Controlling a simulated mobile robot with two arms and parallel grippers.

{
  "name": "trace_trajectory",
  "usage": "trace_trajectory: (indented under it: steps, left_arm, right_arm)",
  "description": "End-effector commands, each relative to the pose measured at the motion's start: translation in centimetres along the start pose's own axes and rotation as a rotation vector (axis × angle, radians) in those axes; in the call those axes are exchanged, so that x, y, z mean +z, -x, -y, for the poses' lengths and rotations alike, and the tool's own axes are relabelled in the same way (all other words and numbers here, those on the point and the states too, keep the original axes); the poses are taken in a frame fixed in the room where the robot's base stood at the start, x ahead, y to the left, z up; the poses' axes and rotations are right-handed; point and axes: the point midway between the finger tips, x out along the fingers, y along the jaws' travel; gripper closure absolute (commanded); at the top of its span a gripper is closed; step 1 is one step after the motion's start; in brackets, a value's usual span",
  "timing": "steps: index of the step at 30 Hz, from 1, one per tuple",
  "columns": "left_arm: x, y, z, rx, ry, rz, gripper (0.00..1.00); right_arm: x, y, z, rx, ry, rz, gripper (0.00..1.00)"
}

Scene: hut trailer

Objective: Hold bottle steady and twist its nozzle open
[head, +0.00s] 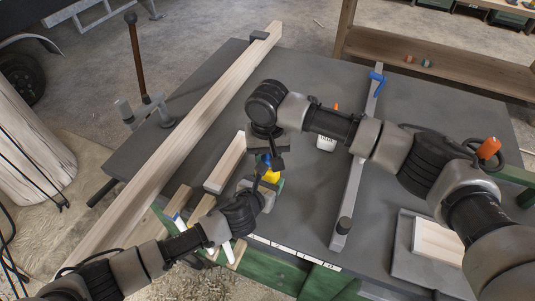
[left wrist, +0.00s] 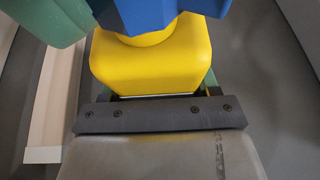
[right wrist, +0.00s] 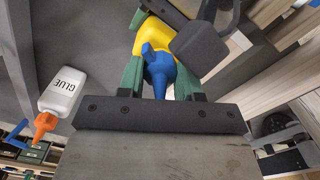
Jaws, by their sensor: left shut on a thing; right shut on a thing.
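My left gripper (head: 262,186) is shut on the yellow body; the left wrist view shows the bottle body (left wrist: 150,66) close in front of the gripper's base. My right gripper (head: 267,157) comes from above and is shut on the blue nozzle. In the right wrist view, its green fingers stand on either side of the nozzle (right wrist: 158,68). Part of a green right finger also shows at the top left of the left wrist view.
A white glue bottle (head: 326,143) with an orange tip stands to the right on the worktable (head: 300,85). A metal bar clamp (head: 356,165) lies beyond it. A long timber (head: 175,140) crosses the left side, with shorter wood pieces (head: 226,163) nearer the bottle.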

Motion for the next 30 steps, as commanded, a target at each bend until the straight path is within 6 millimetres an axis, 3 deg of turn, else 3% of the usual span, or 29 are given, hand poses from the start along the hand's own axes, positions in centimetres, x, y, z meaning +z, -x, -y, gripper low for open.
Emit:
trace_trajectory:
  steps: [18,19,23,30]
  left_arm:
    - [0.07,-0.02,-0.06,0.001,0.001,0.001,0.73]
    - [0.07,-0.02,-0.06,0.001,0.001,0.001,0.73]
    - [0.08,-0.01,-0.05,0.001,0.001,0.001,0.73]
    - [0.10,-0.01,-0.03,0.000,0.001,0.002,0.73]
  right_arm:
    - [0.04,0.04,0.05,-0.001,0.001,0.001,0.89]
    - [0.03,0.04,0.05,-0.001,0.001,0.001,0.60]
    - [0.03,0.03,0.04,-0.001,0.001,0.001,0.41]
    - [0.01,0.03,0.02,0.000,0.000,0.000,0.40]
